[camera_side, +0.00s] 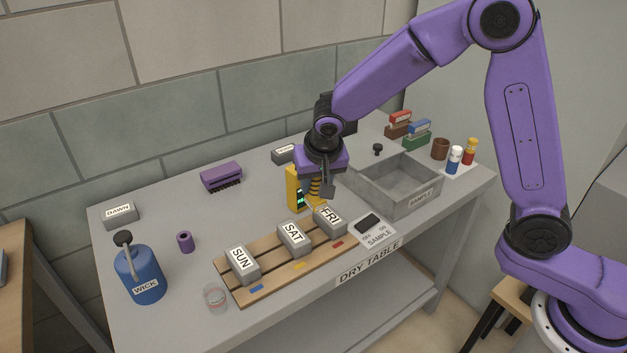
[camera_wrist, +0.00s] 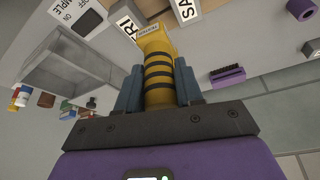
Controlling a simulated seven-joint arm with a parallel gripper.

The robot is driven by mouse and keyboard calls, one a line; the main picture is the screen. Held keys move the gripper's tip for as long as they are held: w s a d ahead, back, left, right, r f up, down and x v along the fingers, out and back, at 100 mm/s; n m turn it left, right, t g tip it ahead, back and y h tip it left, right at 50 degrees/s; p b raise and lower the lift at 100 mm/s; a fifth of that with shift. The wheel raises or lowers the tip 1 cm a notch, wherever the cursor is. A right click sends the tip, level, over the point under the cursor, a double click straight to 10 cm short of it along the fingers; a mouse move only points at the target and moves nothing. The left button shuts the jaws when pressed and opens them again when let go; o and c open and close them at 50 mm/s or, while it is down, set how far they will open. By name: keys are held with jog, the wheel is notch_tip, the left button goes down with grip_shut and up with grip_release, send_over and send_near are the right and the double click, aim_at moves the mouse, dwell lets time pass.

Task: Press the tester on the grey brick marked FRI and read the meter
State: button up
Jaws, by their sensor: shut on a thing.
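The grey brick marked FRI (camera_side: 330,221) sits at the right end of a wooden slatted rack, with bricks marked SAT (camera_side: 294,238) and SUN (camera_side: 242,264) to its left. My gripper (camera_side: 318,192) is shut on the yellow tester (camera_side: 293,188), whose banded grip is between the fingers. The tester's lower end is at the back edge of the FRI brick; I cannot tell if it touches. A small green display shows on the tester, too small to read. In the wrist view the tester (camera_wrist: 158,75) partly covers the FRI brick (camera_wrist: 124,22).
The rack (camera_side: 268,289) lies along the table front. A blue WICK bottle (camera_side: 140,277) and a glass (camera_side: 215,296) stand left. A purple brush (camera_side: 221,176) lies behind.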

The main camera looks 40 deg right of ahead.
jog(key=shift+o, duration=1)
jog(key=shift+c, duration=0.4)
jog(key=w+d, duration=0.2)
jog(key=d, duration=0.4)
jog(key=shift+w+f, duration=0.2)
jog(key=shift+f, duration=3.2)
jog(key=shift+f, duration=0.5)
jog(key=shift+r, duration=0.1)
notch_tip(320, 180, up, 7)
